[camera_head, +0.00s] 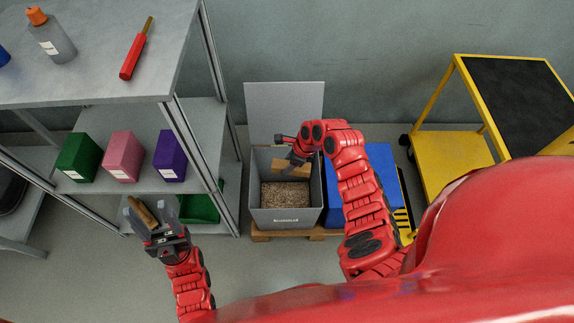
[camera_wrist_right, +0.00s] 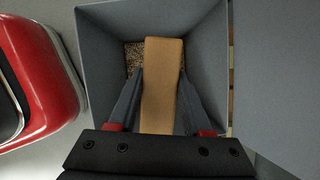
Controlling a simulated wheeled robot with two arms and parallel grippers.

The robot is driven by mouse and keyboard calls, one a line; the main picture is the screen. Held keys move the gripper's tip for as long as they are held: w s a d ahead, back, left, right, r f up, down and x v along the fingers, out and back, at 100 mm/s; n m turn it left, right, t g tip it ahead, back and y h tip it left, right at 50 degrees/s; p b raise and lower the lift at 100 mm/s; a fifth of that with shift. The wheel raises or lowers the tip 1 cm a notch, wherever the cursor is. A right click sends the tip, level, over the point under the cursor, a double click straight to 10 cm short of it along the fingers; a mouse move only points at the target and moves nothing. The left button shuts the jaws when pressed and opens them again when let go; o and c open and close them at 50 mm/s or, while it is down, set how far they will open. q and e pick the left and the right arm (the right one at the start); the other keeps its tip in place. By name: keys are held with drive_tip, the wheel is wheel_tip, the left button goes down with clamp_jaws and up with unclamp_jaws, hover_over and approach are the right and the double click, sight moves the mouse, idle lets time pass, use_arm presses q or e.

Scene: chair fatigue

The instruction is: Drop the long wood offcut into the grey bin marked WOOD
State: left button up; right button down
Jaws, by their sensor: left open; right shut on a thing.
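The long wood offcut (camera_head: 292,168) is a flat tan board held by my right gripper (camera_head: 296,159) over the grey bin (camera_head: 262,214). In the right wrist view the offcut (camera_wrist_right: 162,88) lies between the two fingers of that gripper (camera_wrist_right: 160,75), which are shut on it. Its far end points into the opening of the bin (camera_wrist_right: 205,45). Wood shavings show below it. The bin's front label is too small to read. My left gripper (camera_head: 151,213) is open at the lower left, by the shelf's front edge. A brown piece shows at its fingers; I cannot tell whether they touch.
The bin's grey lid (camera_head: 285,110) stands open behind it. A blue bin (camera_head: 375,165) is to its right, partly behind my right arm. A shelf with green (camera_head: 78,160), pink (camera_head: 123,157) and purple (camera_head: 171,157) boxes stands left. A yellow cart (camera_head: 450,165) is at right.

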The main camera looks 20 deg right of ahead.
drive_tip(key=shift+c, duration=1.3)
unclamp_jaws()
drive_tip(key=shift+r, duration=0.1)
drive_tip(key=p+v, duration=0.4)
drive_tip(key=v, duration=1.3)
drive_tip(key=shift+p, duration=0.3)
drive_tip(key=shift+d+r, duration=0.1)
